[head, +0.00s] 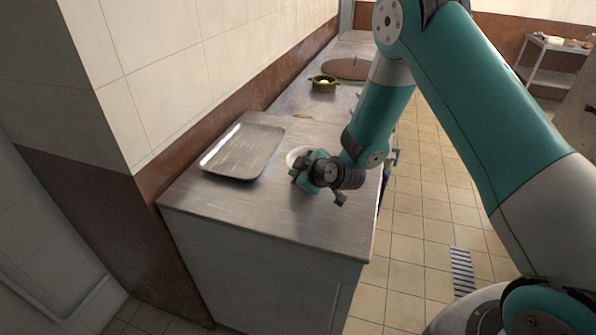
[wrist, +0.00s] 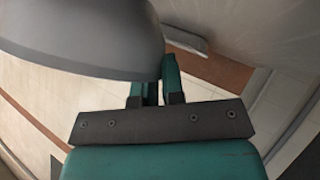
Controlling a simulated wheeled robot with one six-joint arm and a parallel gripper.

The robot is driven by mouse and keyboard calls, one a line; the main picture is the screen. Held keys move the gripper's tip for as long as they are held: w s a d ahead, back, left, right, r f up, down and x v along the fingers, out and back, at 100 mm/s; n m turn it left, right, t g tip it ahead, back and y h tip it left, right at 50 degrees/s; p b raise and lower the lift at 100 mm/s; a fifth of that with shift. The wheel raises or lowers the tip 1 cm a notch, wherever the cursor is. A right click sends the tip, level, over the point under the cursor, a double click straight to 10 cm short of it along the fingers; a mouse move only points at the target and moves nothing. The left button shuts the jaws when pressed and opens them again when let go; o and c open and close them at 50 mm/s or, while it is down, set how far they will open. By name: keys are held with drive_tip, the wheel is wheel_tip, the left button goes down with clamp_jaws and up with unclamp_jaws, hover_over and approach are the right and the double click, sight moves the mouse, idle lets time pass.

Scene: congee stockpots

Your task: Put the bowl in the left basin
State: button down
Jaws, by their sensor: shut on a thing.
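A white bowl (head: 294,155) shows at the far side of my gripper (head: 302,171), over the front part of the steel counter, partly hidden by the gripper. In the wrist view the bowl (wrist: 85,35) is a large grey curved shape at the upper left. Its edge meets the teal fingers of my gripper (wrist: 158,90), which are shut on it. I cannot tell whether the bowl touches the counter or is held a little above it. No basin can be made out in either view.
A shallow metal tray (head: 243,151) lies left of the bowl on the steel counter (head: 270,213). A tiled wall borders the left side. Open tiled floor (head: 425,190) lies to the right.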

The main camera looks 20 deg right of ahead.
drive_tip(key=shift+f, duration=0.15)
drive_tip(key=c, duration=1.2)
unclamp_jaws()
